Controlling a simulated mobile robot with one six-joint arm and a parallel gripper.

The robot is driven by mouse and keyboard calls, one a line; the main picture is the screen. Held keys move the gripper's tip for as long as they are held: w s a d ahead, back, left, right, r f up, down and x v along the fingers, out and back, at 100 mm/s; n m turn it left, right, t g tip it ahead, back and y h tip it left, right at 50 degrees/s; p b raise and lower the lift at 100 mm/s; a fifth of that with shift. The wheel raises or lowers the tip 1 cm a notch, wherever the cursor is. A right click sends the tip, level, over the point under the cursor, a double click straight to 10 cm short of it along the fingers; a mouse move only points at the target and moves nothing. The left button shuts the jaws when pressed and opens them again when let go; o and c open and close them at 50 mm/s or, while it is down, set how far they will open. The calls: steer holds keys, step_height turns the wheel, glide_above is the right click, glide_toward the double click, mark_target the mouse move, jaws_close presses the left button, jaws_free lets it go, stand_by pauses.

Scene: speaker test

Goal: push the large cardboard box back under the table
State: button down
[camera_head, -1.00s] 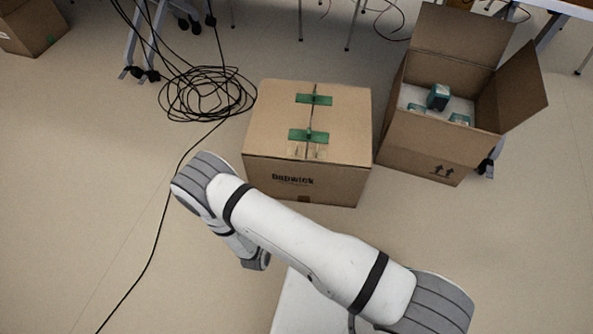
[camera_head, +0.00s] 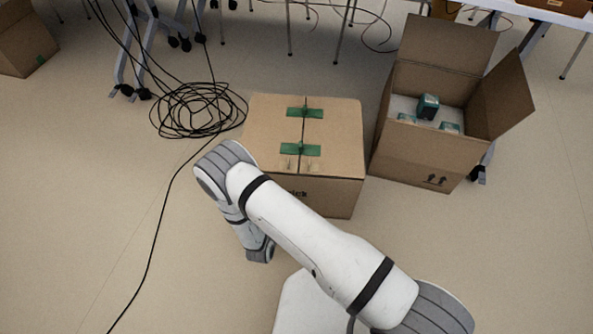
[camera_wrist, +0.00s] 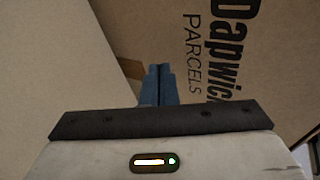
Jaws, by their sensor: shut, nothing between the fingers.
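The large closed cardboard box (camera_head: 335,145), with green tape strips on its lid, stands on the floor in the middle of the head view. My arm covers its lower left front. In the wrist view, its lettered face (camera_wrist: 225,75) fills much of the picture. My gripper (camera_wrist: 160,70) is shut and empty, pointing at this face; I cannot tell whether it touches. In the head view my gripper is not clearly visible. Table legs (camera_head: 290,30) stand behind the box at the top.
An open cardboard box (camera_head: 415,155) with small teal packs stands close on the right. A coiled black cable (camera_head: 200,110) lies left of the closed box, its tail running towards the front. Wheeled table feet (camera_head: 130,90) stand at the upper left.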

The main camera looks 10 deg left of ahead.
steer(key=shift+w+d+b, duration=0.15)
steer(key=shift+w+b, duration=0.05)
steer(key=shift+w, duration=1.3)
steer(key=shift+w+d+b, duration=0.15)
steer(key=shift+w, duration=1.4)
steer(key=shift+w+d+b, duration=0.15)
steer(key=shift+w+b, duration=0.05)
steer(key=shift+w, duration=1.3)
steer(key=shift+w+d+b, duration=0.2)
steer(key=shift+w+b, duration=0.7)
steer(key=shift+w, duration=1.4)
steer(key=shift+w+d, duration=0.15)
steer(key=shift+w, duration=1.1)
steer(key=shift+w+d, duration=0.1)
steer(key=shift+w, duration=1.1)
steer(key=shift+s+a+p, duration=0.2)
steer(key=shift+s+p, duration=0.25)
steer(key=shift+s, duration=1.6)
steer(key=shift+s+a+p, duration=0.2)
steer(key=shift+s+p, duration=0.2)
steer(key=shift+s, duration=1.6)
steer(key=shift+w+r, duration=0.1)
